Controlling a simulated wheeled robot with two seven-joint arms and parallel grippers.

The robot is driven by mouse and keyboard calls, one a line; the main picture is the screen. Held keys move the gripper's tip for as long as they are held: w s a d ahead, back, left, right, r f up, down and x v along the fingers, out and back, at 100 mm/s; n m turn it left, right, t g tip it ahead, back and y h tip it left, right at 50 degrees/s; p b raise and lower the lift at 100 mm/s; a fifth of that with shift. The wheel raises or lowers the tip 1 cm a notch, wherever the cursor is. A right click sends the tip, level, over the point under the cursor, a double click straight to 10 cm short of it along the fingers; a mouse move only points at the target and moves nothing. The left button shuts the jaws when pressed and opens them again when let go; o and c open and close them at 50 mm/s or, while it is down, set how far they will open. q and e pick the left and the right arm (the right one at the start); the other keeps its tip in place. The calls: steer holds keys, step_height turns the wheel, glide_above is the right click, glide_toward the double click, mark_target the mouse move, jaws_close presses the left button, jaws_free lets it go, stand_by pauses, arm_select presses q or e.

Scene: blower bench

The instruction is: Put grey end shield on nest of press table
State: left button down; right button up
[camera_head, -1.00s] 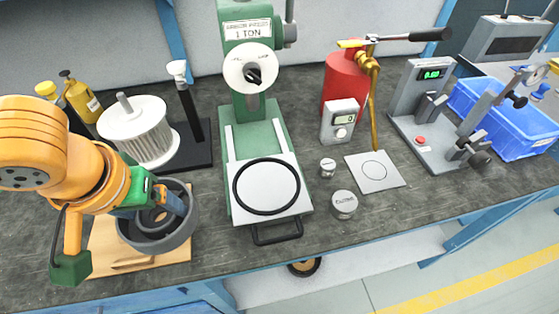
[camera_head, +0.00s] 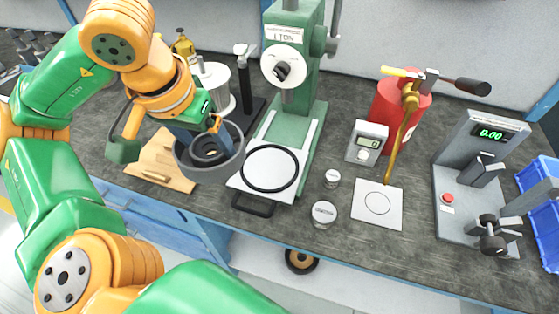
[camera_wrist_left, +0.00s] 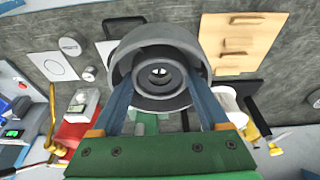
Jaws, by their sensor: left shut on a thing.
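The grey end shield (camera_head: 221,162) is a round cup-like part with a dark hub in its middle. My left gripper (camera_head: 208,135) is shut on it and holds it up between the wooden board and the press table. In the left wrist view both blue fingers of the gripper (camera_wrist_left: 163,100) reach the end shield (camera_wrist_left: 155,50). The press table (camera_head: 234,181) is a white plate on the green press, with a black ring, the nest (camera_head: 269,188), on it. The ring is empty in the head view. My right gripper is not in view.
The wooden board (camera_head: 157,171) lies bare left of the press. The green press column (camera_head: 291,125) and its lever stand behind the press table. Two small round weights (camera_head: 323,213) and a white plate (camera_head: 362,218) lie to the right. A white finned rotor (camera_head: 214,83) stands behind my arm.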

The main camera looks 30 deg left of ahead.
arm_select(q)
steer(key=shift+s+a+r+n, duration=0.15)
steer(key=shift+s+a+r, duration=0.2)
steer(key=shift+a, duration=0.25)
steer(key=shift+s+a+r+n, duration=0.2)
steer(key=shift+s+a, duration=0.15)
steer(key=shift+a, duration=0.25)
steer(key=w+d+f+b, duration=0.2)
steer(key=w, duration=0.1)
steer(key=w+d+f+b, duration=0.1)
steer(key=shift+w+f, duration=0.1)
steer(key=shift+w, duration=0.15)
steer(key=w+d, duration=0.1)
steer(key=w, duration=0.2)
glide_above(271, 165)
steer(key=s, duration=0.2)
steer(key=x, duration=0.4)
steer(key=s+x, duration=0.1)
steer(key=x, duration=0.1)
steer(key=shift+s+d+f+p, duration=0.1)
steer(key=shift+d+f+p, duration=0.15)
steer(key=shift+p, duration=0.05)
step_height(271, 165, down, 3)
steer(key=shift+d+r+p, duration=0.1)
steer(key=shift+p, duration=0.2)
steer(key=shift+w+f, duration=0.25)
steer(key=shift+f, duration=0.2)
jaws_free()
steer(key=shift+s, duration=0.1)
steer(key=v, duration=1.2)
